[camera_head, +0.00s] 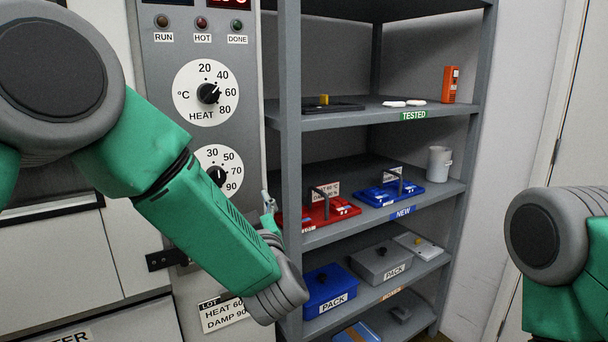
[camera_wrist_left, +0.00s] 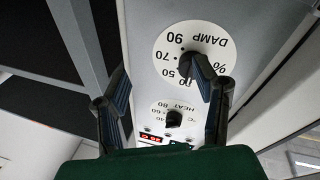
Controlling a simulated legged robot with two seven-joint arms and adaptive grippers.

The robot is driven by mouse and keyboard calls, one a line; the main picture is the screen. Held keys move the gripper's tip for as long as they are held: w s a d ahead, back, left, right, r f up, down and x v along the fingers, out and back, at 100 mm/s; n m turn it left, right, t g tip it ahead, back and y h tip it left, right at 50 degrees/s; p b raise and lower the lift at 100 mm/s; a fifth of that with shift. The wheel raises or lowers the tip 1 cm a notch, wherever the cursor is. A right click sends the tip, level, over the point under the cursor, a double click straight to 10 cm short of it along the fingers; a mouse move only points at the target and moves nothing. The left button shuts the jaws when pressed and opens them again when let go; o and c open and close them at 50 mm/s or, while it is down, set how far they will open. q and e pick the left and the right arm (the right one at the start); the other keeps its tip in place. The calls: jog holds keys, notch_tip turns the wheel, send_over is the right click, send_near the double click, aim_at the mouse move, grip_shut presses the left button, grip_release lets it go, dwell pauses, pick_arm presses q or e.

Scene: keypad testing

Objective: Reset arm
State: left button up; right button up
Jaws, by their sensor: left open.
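My left arm comes in from the left in the head view and reaches across in front of the grey control panel (camera_head: 165,95). My left gripper (camera_head: 268,207) is mostly hidden behind its own wrist, beside the shelf post. In the left wrist view the left gripper (camera_wrist_left: 165,100) is open, with nothing between its fingers. Beyond the fingers are the DAMP knob (camera_wrist_left: 196,66) and the HEAT knob (camera_wrist_left: 174,118), upside down. The HEAT knob (camera_head: 208,93) and DAMP knob (camera_head: 217,176) also show in the head view. My right arm shows at the right edge; its gripper is out of view.
A grey shelf unit (camera_head: 291,150) stands right of the panel. Its NEW shelf holds a red tray (camera_head: 342,208), a blue tray (camera_head: 375,198) and a white mug (camera_head: 439,164). An orange device (camera_head: 451,84) stands on the TESTED shelf. PACK boxes (camera_head: 326,285) are below.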

pick_arm(q)
jog(key=s+a+f+m+g+h, duration=0.25)
jog(key=s+f, duration=0.25)
jog(key=f, duration=0.5)
jog(key=s+a+f+m+g+h, duration=0.2)
jog(key=s+f+g, duration=0.15)
jog(key=f, duration=0.55)
jog(key=s+a+f+m+g+h, duration=0.2)
jog(key=s+f, duration=0.3)
jog(key=f, duration=0.5)
jog(key=s+a+f+g, duration=0.3)
jog(key=s, duration=0.6)
jog(key=s+a+f+m+g, duration=0.1)
jog(key=s+a+f+g, duration=0.2)
jog(key=s, duration=0.7)
jog(key=s+a+f+m+g, duration=0.1)
jog(key=s+f+g, duration=0.3)
jog(key=s, duration=0.6)
jog(key=shift+s+a+f+h, duration=0.15)
jog(key=shift+a+f+h, duration=0.3)
jog(key=shift+a, duration=0.45)
